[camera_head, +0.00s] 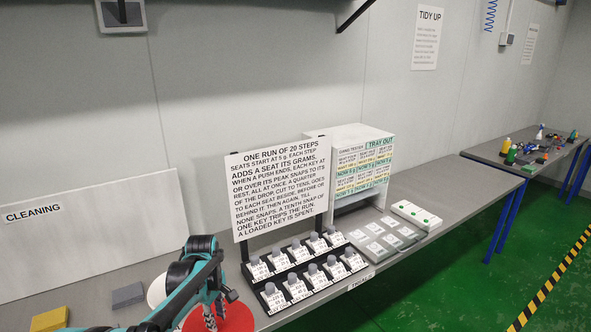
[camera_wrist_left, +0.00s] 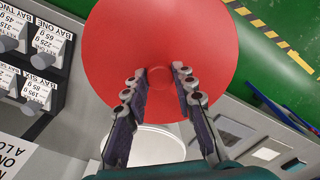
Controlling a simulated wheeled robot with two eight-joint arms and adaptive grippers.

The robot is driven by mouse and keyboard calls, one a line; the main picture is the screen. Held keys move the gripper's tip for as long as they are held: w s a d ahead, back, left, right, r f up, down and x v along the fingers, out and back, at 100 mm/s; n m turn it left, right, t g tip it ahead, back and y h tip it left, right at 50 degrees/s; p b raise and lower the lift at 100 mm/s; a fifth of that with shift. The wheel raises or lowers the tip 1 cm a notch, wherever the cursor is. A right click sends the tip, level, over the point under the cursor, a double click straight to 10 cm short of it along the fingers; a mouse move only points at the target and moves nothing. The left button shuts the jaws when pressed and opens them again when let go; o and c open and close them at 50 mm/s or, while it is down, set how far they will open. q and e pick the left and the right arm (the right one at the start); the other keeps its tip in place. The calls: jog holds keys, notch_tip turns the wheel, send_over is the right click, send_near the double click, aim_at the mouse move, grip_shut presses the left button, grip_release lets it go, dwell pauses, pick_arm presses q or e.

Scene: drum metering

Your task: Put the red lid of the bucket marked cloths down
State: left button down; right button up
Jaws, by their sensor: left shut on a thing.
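The red lid (camera_head: 232,319) is a round disc at the bottom of the head view, partly behind my left arm. It fills the upper middle of the left wrist view (camera_wrist_left: 150,35), with a small round raised middle. My left gripper (camera_wrist_left: 157,78) is shut on the red lid at its middle; in the head view the gripper (camera_head: 210,318) is partly cut off. A white round bucket (camera_head: 156,290) shows left of my arm; a white round opening also shows below the lid in the left wrist view (camera_wrist_left: 158,146). No cloths marking is readable. My right gripper is out of view.
Racks of grey keys (camera_head: 305,275) and a large instruction board (camera_head: 280,190) stand right of my arm. A grey block (camera_head: 127,295) and a yellow sponge (camera_head: 49,320) lie at left. The bench (camera_head: 440,185) is clear toward the far right.

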aim_at(218, 321)
pick_arm(q)
notch_tip(218, 321, down, 3)
jog(key=shift+d+f+m+b, duration=0.1)
jog(key=shift+m+b, duration=0.5)
jog(key=shift+m, duration=0.2)
pick_arm(e)
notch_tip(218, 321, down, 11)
jog(key=b, duration=0.9)
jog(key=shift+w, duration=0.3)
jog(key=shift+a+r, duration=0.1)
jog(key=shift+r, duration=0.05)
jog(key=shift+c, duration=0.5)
pick_arm(q)
jog(key=s+d+f+m, duration=0.1)
jog(key=s+f+m, duration=0.4)
jog(key=f, duration=0.3)
jog(key=s+d+f+m, duration=0.2)
jog(key=s+f+m, duration=0.3)
jog(key=f+m, duration=0.2)
jog(key=shift+d+f+m, duration=0.3)
jog(key=shift+f+m, duration=0.1)
jog(key=shift+f, duration=0.05)
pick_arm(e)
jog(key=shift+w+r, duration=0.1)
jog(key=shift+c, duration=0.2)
